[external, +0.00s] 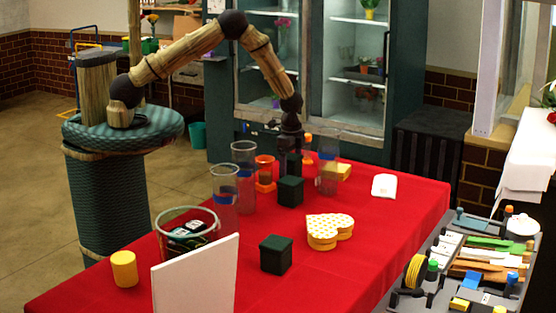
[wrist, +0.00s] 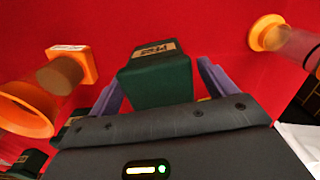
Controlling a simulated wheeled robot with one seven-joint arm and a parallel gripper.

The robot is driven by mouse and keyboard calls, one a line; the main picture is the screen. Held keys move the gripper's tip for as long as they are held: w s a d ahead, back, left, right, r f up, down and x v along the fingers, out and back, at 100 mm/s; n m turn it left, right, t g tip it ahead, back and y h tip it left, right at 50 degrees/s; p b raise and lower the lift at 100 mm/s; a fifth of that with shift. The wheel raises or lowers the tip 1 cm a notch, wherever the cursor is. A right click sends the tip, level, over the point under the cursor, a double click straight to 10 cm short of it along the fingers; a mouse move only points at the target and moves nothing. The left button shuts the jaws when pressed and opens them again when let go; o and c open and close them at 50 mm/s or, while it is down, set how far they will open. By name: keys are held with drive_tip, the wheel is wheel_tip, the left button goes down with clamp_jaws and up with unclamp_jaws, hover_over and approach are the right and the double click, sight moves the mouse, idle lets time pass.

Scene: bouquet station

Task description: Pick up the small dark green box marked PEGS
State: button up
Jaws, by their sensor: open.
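A dark green box (external: 290,191) stands on the red table below my gripper (external: 290,160). A similar dark green box (external: 276,254) stands nearer the front, by the heart-shaped box. In the wrist view a dark green box (wrist: 158,82) with a tan label lies between the two purple fingers of my gripper (wrist: 161,72). The label's writing is too blurred to read surely. The fingers are apart, with a gap on each side of the box. I cannot tell how far down the box they reach.
Tall clear cylinders (external: 224,200) and an orange-ended holder (external: 265,172) stand left of my gripper. A yellow polka-dot heart box (external: 328,232), bucket (external: 187,243), yellow cylinder (external: 124,268) and white panel (external: 195,278) share the red table (external: 370,240). Its right side is mostly clear.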

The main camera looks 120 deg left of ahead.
sight(291, 156)
drive_tip(key=shift+c, duration=0.4)
drive_tip(key=c, duration=1)
drive_tip(key=shift+c, duration=0.2)
wheel_tip(291, 156, up, 10)
drive_tip(key=b, duration=0.3)
